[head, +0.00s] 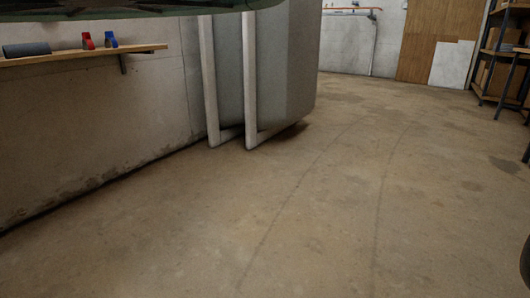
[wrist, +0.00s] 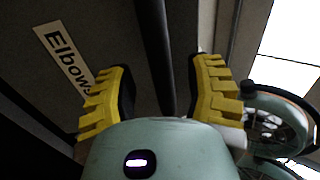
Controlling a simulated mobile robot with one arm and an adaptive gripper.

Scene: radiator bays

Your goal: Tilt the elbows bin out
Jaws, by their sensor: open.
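The elbows bin (wrist: 105,28) shows in the wrist view as a dark grey face with a pale label (wrist: 65,58). A dark bar (wrist: 152,40) runs down the picture between the fingers, beside the bin's face. I cannot tell whether either finger touches it. The gap holds nothing gripped. Neither the bin nor my gripper can be made out in the head view.
In the head view, a wooden shelf (head: 90,58) at the left holds a grey cylinder (head: 27,49) and small red (head: 88,41) and blue (head: 111,40) items. Grey panels with white frames (head: 248,75) stand beyond it. Shelving (head: 502,60) stands at far right. The middle floor (head: 300,215) is clear.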

